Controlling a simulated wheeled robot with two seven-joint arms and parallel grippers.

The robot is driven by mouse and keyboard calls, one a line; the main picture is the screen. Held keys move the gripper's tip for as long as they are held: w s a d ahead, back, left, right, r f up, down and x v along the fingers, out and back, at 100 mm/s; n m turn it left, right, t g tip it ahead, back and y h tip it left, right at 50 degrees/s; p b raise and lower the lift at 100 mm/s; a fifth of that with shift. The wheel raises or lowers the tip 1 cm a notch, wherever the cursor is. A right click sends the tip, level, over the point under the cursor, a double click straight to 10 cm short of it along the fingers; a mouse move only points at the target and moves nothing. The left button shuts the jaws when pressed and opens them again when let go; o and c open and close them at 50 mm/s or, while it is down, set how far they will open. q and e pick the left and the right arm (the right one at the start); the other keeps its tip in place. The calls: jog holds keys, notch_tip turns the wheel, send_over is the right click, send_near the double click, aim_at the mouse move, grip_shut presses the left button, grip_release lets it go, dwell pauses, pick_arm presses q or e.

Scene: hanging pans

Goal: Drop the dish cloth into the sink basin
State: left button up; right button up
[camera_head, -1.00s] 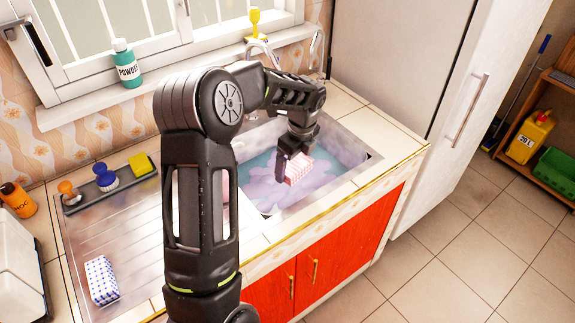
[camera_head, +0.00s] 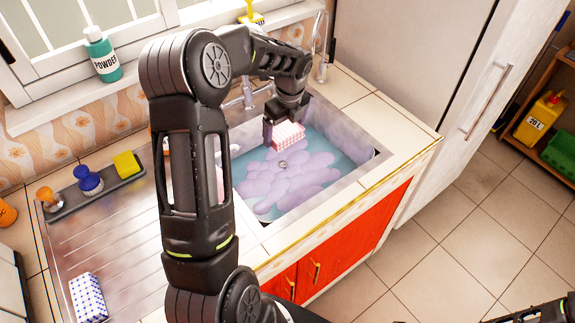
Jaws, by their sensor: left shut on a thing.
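A folded pink-and-white checked dish cloth (camera_head: 288,134) is in my left gripper (camera_head: 283,124), which is shut on it. The gripper points down, and the cloth hangs over the far part of the sink basin (camera_head: 362,172). The basin holds bluish water with pale purple foam; the cloth appears to be above the foam, but its exact height is hard to tell. My left arm hides the basin's left edge. My right gripper cannot be made out; only dark parts of my body show at the bottom right.
A blue-and-white checked folded cloth (camera_head: 88,297) lies on the steel drainboard (camera_head: 125,235). A tray with brushes and a yellow sponge (camera_head: 127,164) sits behind it. A green powder bottle (camera_head: 102,54) stands on the sill.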

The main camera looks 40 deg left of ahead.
pick_arm(q)
jog(key=shift+f+b, duration=2)
jog(key=shift+f, duration=0.75)
jog(key=o, duration=1.1)
jog(key=shift+s+d+r+b, duration=0.1)
jog(key=shift+d+r+b, duration=0.1)
jog(key=shift+r, duration=1.1)
jog(key=shift+d+r+b, duration=0.15)
jog(key=shift+d+r, duration=0.05)
jog(key=shift+r, duration=1.1)
jog(key=shift+s+d+r+b, duration=0.1)
jog(key=shift+d+r+b, duration=0.1)
jog(key=shift+r, duration=1.1)
